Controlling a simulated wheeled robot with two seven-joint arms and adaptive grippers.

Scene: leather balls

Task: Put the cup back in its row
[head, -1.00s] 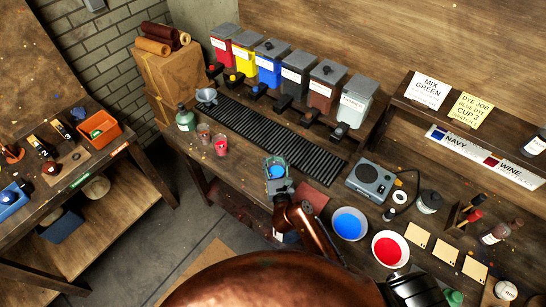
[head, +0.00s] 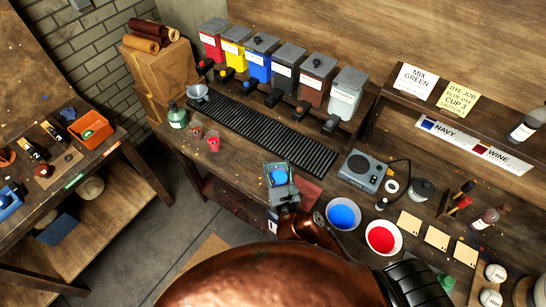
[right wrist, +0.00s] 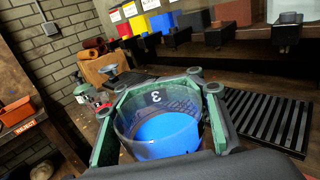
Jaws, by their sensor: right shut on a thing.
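A clear cup marked 3, with blue liquid in it (right wrist: 160,132), is held upright between the green-padded fingers of my right gripper (right wrist: 158,125). In the head view the same cup (head: 278,174) shows in my right gripper (head: 281,182), in front of the black slatted grate. Two cups with reddish contents, a left one (head: 197,131) and a right one (head: 214,142), stand side by side on the bench at the grate's left end. My left gripper is not in view.
The black grate (head: 262,132) runs below several coloured dispensers with taps. A blue bowl (head: 343,213), a red bowl (head: 382,238) and a grey scale (head: 363,170) are to the right.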

